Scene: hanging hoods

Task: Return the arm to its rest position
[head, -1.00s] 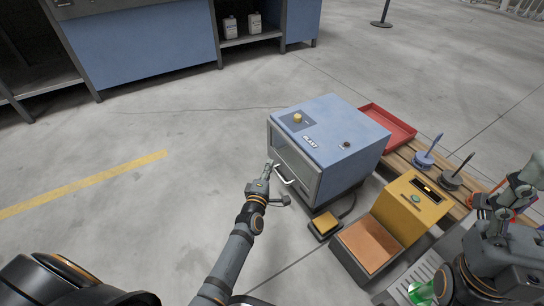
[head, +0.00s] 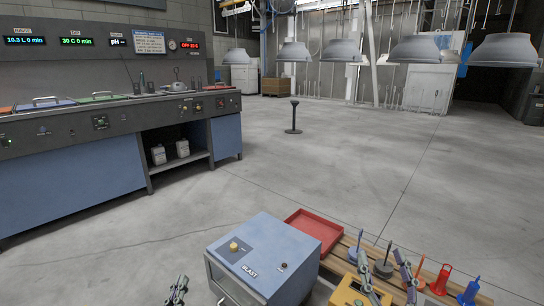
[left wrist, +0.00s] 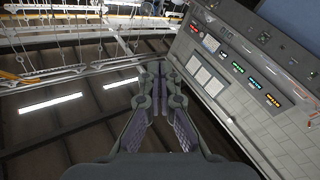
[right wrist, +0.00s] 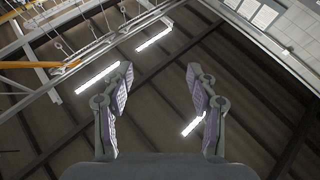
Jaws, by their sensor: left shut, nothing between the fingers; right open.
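My left gripper (head: 178,288) shows at the bottom of the head view, left of the blue blast cabinet (head: 268,262) and apart from it. In the left wrist view its fingers (left wrist: 161,75) are closed together with nothing between them, pointing up at the ceiling. My right gripper (head: 384,262) shows at the lower right of the head view, in front of the wooden bench. In the right wrist view its fingers (right wrist: 160,78) are spread wide and empty, also facing the ceiling. Most of both arms is out of the head view.
A red tray (head: 316,230) lies behind the cabinet. Grey hoods (head: 415,50) hang at the back.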

